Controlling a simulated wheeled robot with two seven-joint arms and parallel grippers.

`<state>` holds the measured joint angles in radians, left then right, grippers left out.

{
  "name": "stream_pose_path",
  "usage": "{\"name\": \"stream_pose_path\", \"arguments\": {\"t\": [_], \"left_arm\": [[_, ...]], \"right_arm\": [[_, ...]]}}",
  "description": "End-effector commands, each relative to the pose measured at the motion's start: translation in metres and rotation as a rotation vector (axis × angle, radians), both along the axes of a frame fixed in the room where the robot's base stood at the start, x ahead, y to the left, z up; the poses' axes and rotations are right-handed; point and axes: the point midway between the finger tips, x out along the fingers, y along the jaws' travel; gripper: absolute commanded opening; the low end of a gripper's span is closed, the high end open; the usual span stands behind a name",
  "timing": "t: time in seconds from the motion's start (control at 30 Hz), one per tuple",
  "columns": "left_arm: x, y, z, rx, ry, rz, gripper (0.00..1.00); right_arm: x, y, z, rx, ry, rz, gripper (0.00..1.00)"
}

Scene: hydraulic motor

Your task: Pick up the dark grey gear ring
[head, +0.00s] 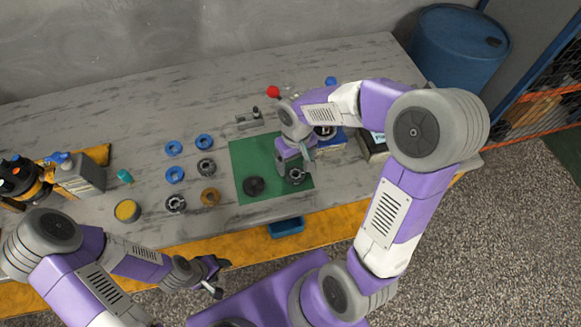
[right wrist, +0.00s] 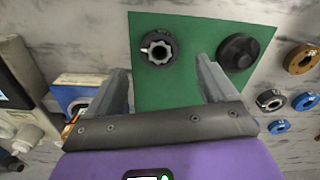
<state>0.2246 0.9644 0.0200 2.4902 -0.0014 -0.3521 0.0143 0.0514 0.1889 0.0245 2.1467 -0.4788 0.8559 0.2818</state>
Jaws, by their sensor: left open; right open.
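A dark ring with a lighter toothed middle (right wrist: 159,48) lies on the green mat (right wrist: 190,95); it also shows in the head view (head: 295,176). A black round part (right wrist: 238,52) lies beside it on the mat, also in the head view (head: 254,186). Two more dark grey rings, one farther back (head: 206,167) and one nearer the front (head: 175,203), lie left of the mat. I cannot tell for certain which is the gear ring. My right gripper (right wrist: 163,80) is open and empty above the mat, by the toothed part. My left gripper (head: 217,275) is open before the table's front edge.
Several blue rings (head: 173,148) and a bronze ring (head: 210,197) lie left of the mat. A yellow-topped round part (head: 127,210) lies farther left. A blue box (right wrist: 76,94) stands close to the right gripper. A blue bin (head: 286,227) hangs at the front edge.

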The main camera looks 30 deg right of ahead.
Motion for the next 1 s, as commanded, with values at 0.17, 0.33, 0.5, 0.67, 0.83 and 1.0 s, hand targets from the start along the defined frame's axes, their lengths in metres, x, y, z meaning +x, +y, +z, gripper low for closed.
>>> {"name": "stream_pose_path", "arguments": {"t": [0.17, 0.33, 0.5, 0.67, 0.83, 1.0], "left_arm": [[-0.001, 0.0, -0.008, 0.0, 0.001, 0.001, 0.56], [0.0, 0.0, -0.019, 0.0, 0.001, 0.001, 0.56], [0.0, 0.0, -0.026, 0.0, 0.001, 0.001, 0.56], [0.0, 0.0, -0.025, 0.0, 0.001, 0.001, 0.56], [0.0, 0.0, -0.025, 0.0, 0.001, 0.0, 0.56], [0.0, 0.0, -0.025, 0.0, 0.001, 0.0, 0.56]], "right_arm": [[0.001, 0.0, -0.018, 0.001, 0.002, -0.001, 0.85], [0.005, -0.001, -0.043, 0.001, 0.003, 0.0, 0.85], [0.006, -0.001, -0.063, 0.001, 0.001, 0.0, 0.85], [0.006, -0.001, -0.062, 0.001, -0.001, 0.0, 0.85], [0.006, -0.001, -0.062, 0.001, -0.001, 0.0, 0.68], [0.006, -0.001, -0.062, 0.001, -0.001, 0.0, 0.42]]}}
